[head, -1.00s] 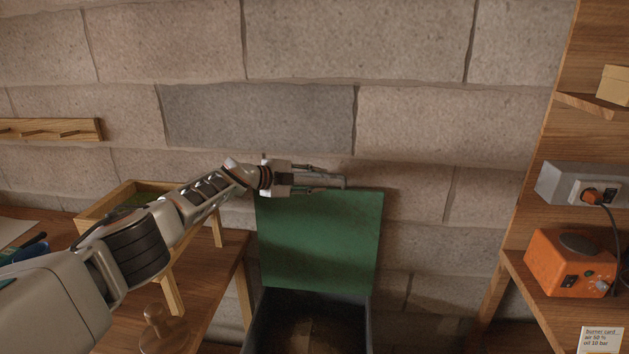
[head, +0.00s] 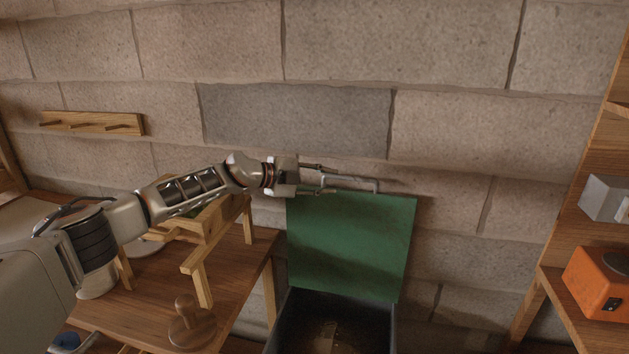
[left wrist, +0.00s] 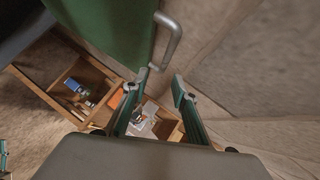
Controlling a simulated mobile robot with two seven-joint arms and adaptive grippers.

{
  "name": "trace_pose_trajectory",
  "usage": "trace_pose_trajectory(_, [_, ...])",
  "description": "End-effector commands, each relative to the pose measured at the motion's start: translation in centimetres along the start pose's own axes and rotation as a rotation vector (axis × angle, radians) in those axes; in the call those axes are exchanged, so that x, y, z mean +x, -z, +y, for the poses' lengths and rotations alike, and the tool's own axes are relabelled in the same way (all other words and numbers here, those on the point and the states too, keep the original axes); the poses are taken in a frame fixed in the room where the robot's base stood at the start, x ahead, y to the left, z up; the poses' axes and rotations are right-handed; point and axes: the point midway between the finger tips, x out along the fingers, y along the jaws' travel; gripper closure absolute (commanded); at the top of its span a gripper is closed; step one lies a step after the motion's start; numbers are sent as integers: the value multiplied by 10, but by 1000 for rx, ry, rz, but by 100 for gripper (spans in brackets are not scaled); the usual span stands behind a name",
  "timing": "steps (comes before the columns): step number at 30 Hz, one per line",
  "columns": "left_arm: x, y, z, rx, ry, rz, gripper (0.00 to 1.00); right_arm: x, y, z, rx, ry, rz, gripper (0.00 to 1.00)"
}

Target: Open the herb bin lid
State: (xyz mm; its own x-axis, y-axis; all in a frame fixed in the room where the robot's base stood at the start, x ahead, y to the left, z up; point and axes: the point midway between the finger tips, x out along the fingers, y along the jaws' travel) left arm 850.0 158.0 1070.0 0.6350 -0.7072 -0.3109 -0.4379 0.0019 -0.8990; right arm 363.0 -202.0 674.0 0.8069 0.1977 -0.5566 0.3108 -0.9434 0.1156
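The herb bin (head: 283,322) stands low against the stone wall with its green lid (head: 350,245) raised upright, leaning back near the wall. The bin's dark inside is exposed. A grey bar handle (head: 377,186) is on the lid's top edge; it also shows in the left wrist view (left wrist: 174,42) next to the green lid (left wrist: 112,25). My left gripper (head: 325,180) is open at the handle's left end. In the left wrist view its fingertips (left wrist: 161,80) are apart with nothing between them, and the handle lies beyond them. My right gripper is not clearly seen; a small teal piece at the left wrist view's left edge may be part of it.
A wooden table (head: 150,300) with a wooden stand (head: 205,270) and a knobbed wooden piece (head: 190,325) is left of the bin. A peg rack (head: 92,123) hangs on the wall. Shelving with an orange device (head: 600,285) stands right; floor space between is clear.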

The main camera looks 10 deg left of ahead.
Motion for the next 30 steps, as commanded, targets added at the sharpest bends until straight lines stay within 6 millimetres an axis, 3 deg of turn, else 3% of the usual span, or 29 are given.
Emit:
trace_pose_trajectory(9, [-35,1,0,-1,0,1,72,0,0,0,0,0,0,60])
trace_pose_trajectory(23, [-37,4,4,-5,-1,8,72,0,0,0,0,0,0,60])
trace_pose_trajectory(26, [-25,17,24,-28,3,39,72,0,0,0,1,0,1,60])
trace_pose_trajectory(30, [2,56,73,-104,34,116,72,0,1,0,1,0,2,60])
